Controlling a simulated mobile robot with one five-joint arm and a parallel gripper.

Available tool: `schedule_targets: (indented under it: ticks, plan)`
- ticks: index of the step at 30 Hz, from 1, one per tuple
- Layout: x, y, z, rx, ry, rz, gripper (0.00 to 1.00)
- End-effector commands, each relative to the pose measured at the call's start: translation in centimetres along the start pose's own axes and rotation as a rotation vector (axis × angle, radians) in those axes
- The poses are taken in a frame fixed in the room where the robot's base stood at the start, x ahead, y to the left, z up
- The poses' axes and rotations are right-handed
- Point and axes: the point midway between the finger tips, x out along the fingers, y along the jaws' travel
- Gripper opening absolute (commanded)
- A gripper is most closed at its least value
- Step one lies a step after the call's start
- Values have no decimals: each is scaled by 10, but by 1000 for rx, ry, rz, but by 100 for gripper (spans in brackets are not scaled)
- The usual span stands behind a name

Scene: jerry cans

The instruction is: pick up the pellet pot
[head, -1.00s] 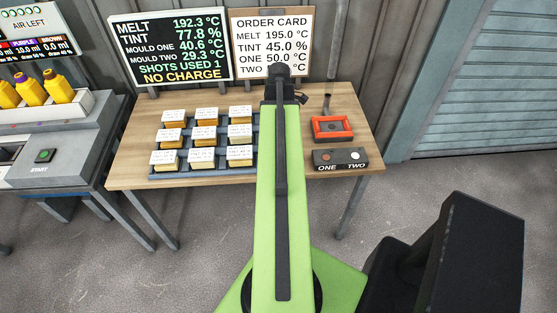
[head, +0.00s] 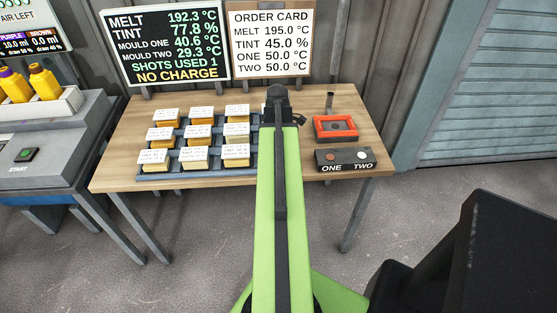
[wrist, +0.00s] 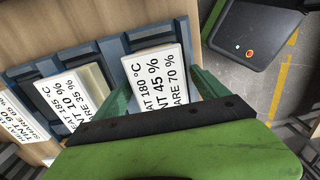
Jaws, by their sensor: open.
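Pots with white labels on top and yellowish sides stand in a dark blue-grey rack (head: 208,174) on the wooden table; I take these to be the pellet pots. In the wrist view, one pot (wrist: 158,77) has a label reading 180 °C, 45 % and 70 %. My gripper (wrist: 163,92) is open, with one green finger on either side of this pot. I cannot tell whether the fingers touch it. A neighbouring pot (wrist: 72,98) stands just to the left. In the head view my arm hides the rack's right end and most of my gripper.
A red-framed tray (head: 336,126) and a box with ONE and TWO buttons (head: 344,160) sit at the table's right. An order card (head: 270,42) and a readout screen (head: 165,45) stand behind. A machine with yellow bottles (head: 42,81) is at left.

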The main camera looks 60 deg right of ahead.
Motion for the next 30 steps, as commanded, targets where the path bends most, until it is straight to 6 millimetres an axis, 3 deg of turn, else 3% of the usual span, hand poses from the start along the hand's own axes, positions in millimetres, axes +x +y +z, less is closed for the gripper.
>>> schedule_targets:
  ticks: [5, 21, 30]
  plan:
    - [-2, 0, 0, -1, 0, 0, 84]
    - [-2, 0, -1, -1, 0, 0, 13]
    - [-5, 0, -1, -2, 0, 0, 11]
